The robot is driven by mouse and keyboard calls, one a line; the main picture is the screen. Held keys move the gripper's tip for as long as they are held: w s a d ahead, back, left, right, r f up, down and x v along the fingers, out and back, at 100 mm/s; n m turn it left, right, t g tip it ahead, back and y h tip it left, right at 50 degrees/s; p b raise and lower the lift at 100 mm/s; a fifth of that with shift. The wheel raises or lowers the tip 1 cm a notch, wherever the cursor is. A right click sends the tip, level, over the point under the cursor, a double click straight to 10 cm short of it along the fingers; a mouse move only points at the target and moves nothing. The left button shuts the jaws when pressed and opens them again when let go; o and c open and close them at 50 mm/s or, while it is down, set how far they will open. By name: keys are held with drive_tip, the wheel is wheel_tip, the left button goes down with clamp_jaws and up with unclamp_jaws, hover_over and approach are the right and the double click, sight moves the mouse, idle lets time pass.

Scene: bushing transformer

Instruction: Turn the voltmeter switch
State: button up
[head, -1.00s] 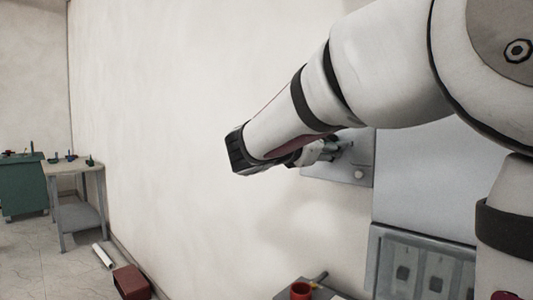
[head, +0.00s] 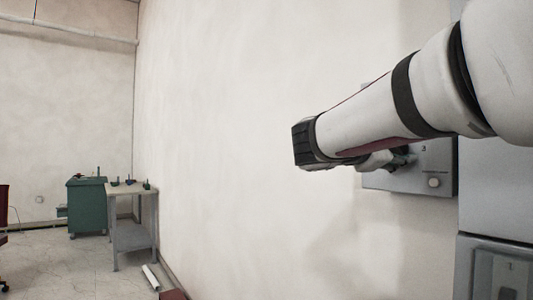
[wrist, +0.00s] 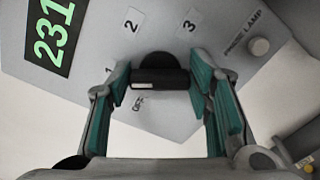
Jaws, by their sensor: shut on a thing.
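The voltmeter switch (wrist: 160,72) is a black knob with a bar handle and a white mark on the bar's left part. It sits on a grey panel (wrist: 183,120) with labels 1, 2, 3 and OFF around it. The bar lies nearly level in the wrist view, its marked end between 1 and OFF. My gripper (wrist: 158,80) has its teal-padded fingers at both ends of the bar, shut on it. In the head view my gripper (head: 400,158) is at the panel (head: 410,180) on the wall; my arm partly covers it, and the switch is hidden there.
Grey cabinets (head: 490,215) stand below and right of the panel. A table (head: 133,190) and a green cabinet (head: 87,207) are far left, with open floor nearby.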

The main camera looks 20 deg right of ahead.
drive_tip(key=o, duration=1.1)
drive_tip(key=shift+o, duration=0.2)
drive_tip(key=v, duration=1.2)
